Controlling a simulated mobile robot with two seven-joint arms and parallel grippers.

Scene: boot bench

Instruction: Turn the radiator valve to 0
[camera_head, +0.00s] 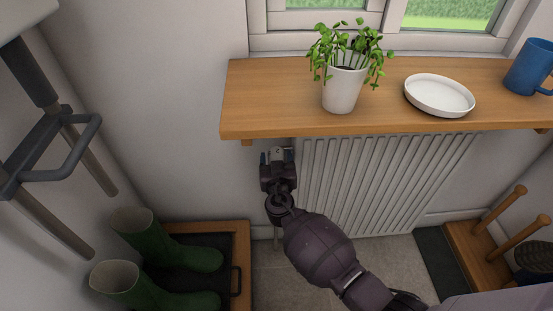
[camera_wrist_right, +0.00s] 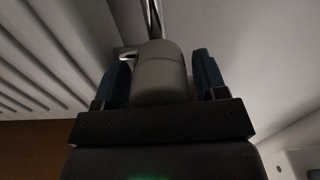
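The radiator valve is a pale grey rounded head (camera_head: 277,153) at the radiator's upper left corner, just below the shelf. It also shows large in the right wrist view (camera_wrist_right: 160,72), with a metal pipe beyond it. My right gripper (camera_head: 276,159) is at the valve, with one blue finger on each side of it. In the wrist view the left finger is very close to the head, and a narrow gap shows at the right finger. Contact on the left is unclear. The valve's number marks are not readable. My left gripper is not in view.
The white radiator (camera_head: 380,180) is right of the valve, under a wooden shelf (camera_head: 270,95). The shelf holds a potted plant (camera_head: 343,90), a white dish (camera_head: 440,97) and a blue mug (camera_head: 530,68). Green boots (camera_head: 185,257) stand in a tray (camera_head: 240,240) at lower left.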

